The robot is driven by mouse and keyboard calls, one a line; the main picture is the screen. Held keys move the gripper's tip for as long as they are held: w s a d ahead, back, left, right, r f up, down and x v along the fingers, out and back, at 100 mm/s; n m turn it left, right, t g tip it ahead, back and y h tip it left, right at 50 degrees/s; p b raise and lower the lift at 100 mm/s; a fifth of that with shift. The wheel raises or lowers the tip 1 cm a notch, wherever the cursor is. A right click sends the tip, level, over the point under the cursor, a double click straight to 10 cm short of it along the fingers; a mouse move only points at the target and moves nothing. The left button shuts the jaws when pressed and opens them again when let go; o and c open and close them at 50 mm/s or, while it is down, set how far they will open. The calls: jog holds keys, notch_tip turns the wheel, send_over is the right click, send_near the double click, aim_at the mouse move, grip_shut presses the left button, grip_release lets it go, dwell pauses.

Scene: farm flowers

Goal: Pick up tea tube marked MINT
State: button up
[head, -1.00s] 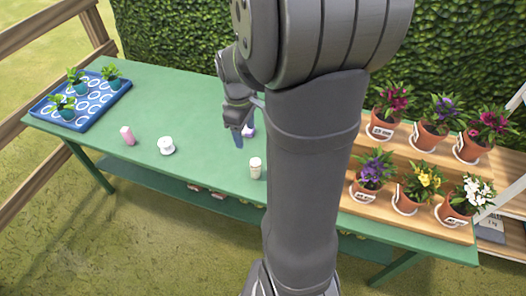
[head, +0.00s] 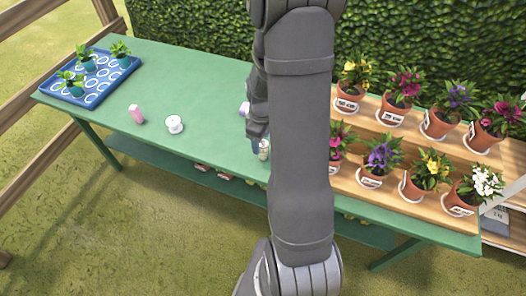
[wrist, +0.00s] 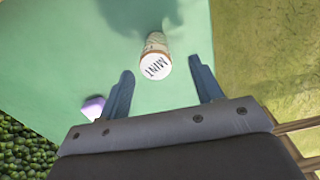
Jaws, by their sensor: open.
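The tea tube marked MINT (wrist: 156,62) stands on the green table in the wrist view, with its white lid and dark lettering facing the camera. My gripper (wrist: 167,82) is open, with one finger on each side of the line toward the tube. The tube lies just beyond the fingertips, between them in the picture; I cannot tell the height gap. In the head view the tube (head: 264,150) shows partly behind my gripper (head: 256,146), which is near it. My arm hides part of the table there.
A pink tube (head: 136,114) and a white round container (head: 174,124) stand on the green table (head: 175,75). A lilac item (wrist: 93,107) is left of my fingers. A blue tray (head: 101,91) holds potted seedlings at far left. Flower pots fill a wooden stand (head: 420,210) at right.

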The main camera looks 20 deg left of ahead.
jog(key=shift+w+d+f, duration=0.1)
jog(key=shift+f, duration=1.3)
jog(key=shift+w+d+f, duration=0.1)
jog(key=shift+f, duration=1.25)
jog(key=c, duration=1.1)
jog(key=shift+r, duration=0.1)
